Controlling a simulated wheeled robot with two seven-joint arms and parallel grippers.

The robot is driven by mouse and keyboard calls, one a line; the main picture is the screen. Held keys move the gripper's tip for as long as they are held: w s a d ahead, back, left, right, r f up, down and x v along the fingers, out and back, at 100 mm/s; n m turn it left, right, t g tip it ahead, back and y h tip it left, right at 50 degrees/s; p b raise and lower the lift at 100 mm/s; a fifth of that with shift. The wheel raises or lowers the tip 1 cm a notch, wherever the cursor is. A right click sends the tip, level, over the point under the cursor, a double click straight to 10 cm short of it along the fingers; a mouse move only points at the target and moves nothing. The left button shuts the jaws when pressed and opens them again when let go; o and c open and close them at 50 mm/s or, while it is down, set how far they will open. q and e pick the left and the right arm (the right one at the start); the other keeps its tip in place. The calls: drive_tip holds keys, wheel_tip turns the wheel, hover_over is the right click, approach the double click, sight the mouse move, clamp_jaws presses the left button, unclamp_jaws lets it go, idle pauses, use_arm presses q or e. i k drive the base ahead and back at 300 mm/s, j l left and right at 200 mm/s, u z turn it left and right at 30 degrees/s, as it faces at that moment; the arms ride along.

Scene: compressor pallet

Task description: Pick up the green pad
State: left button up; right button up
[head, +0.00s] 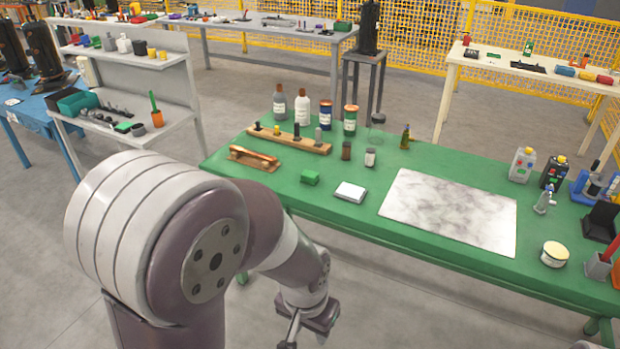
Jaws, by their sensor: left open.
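A small green pad (310,177) lies on the green table (350,216), near its front edge and left of a white pad-like block (350,191). My left arm comes in from the left. Its gripper (305,338) hangs low in front of the table, below and apart from the green pad, and its fingertips are partly cut off by the bottom edge. It is open, with nothing seen in it. My right gripper is not in view.
A marble slab (450,211) lies to the right. A grey shelf unit (165,125) stands left. Open floor lies before the table.

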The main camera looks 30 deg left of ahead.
sight(311, 177)
drive_tip(key=i+j, duration=0.75)
